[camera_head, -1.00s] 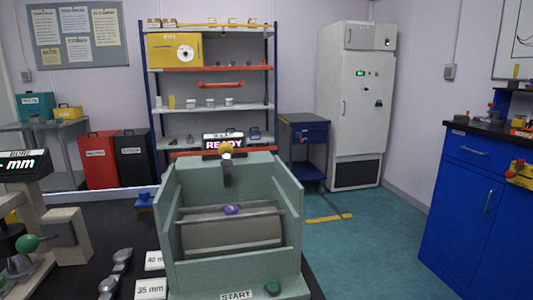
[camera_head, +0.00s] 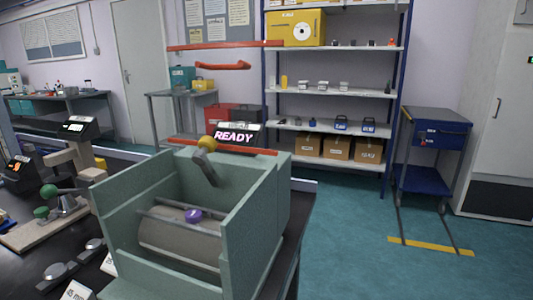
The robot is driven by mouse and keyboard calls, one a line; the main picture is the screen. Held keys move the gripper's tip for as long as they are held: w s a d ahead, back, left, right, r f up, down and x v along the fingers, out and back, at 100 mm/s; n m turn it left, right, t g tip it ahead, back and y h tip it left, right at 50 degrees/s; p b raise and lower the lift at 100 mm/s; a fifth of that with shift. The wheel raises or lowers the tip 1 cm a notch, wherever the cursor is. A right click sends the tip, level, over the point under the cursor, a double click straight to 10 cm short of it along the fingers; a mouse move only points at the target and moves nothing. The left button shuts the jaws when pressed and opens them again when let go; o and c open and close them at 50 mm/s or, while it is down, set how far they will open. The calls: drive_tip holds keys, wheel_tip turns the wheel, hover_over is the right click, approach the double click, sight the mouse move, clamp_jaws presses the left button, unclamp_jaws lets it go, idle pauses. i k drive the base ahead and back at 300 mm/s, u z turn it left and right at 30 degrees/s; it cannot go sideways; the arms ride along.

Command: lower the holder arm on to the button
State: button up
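The holder arm (camera_head: 207,167) is a dark grey lever with a yellow ball knob (camera_head: 207,143) at its top. It stands raised at the back of a pale green open box machine (camera_head: 258,215), and its lower end hangs inside, apart from the button. The small purple button (camera_head: 193,215) sits by the thin cross rods, over the grey-beige drum (camera_head: 175,245). A display (camera_head: 233,137) behind the machine reads READY. My gripper is not in view.
Left of the machine, the dark bench holds a beige stand (camera_head: 70,160), a green-knobbed device (camera_head: 50,198) and round gauges (camera_head: 57,272). Red bars (camera_head: 225,46) show above and behind the machine; I cannot tell what they belong to.

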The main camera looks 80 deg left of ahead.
sight(207, 144)
drive_tip(key=z, duration=0.1)
drive_tip(key=i, duration=0.15)
drive_tip(key=u, duration=1.9)
drive_tip(key=i, duration=2.25)
drive_tip(key=u, duration=2.85)
